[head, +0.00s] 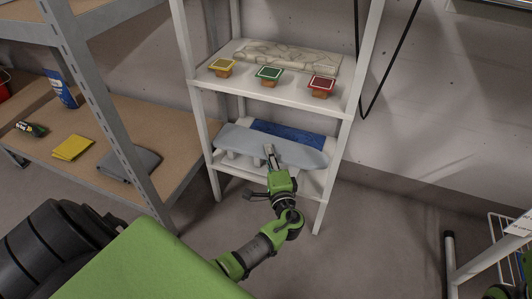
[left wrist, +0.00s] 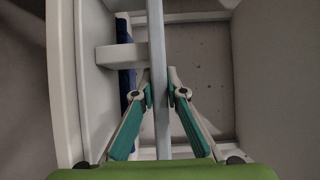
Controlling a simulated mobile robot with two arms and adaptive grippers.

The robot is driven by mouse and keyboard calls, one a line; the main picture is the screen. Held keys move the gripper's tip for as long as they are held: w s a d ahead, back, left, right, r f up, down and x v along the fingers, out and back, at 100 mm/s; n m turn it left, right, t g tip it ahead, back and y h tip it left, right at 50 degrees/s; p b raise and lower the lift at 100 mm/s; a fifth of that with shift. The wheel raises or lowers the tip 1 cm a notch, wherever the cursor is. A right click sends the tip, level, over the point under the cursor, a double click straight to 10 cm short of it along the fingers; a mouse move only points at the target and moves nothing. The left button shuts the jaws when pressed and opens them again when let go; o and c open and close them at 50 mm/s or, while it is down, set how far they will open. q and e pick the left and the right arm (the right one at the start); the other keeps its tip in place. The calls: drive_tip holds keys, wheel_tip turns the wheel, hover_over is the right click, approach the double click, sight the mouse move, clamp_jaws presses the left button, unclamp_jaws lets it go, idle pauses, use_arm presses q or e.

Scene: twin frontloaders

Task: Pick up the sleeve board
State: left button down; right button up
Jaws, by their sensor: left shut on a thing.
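The sleeve board (head: 240,139), a narrow pale blue-grey padded board on a light base, is at the lower white shelf of the narrow rack in the head view. My left gripper (head: 269,153) reaches its front edge and is shut on it. In the left wrist view the sleeve board (left wrist: 157,50) shows edge-on as a long pale strip between the fingers of my left gripper (left wrist: 161,97). A finger lies on each side of it. I cannot tell whether its base still touches the shelf.
The shelf above (head: 292,93) holds a stone-patterned slab (head: 290,57) and yellow, green and red topped blocks. A dark blue textured piece (head: 290,136) lies behind the board. White rack posts stand close on both sides. A brown-shelved rack (head: 118,128) stands left.

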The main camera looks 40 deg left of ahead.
use_arm(q)
drive_tip(key=shift+r, duration=0.25)
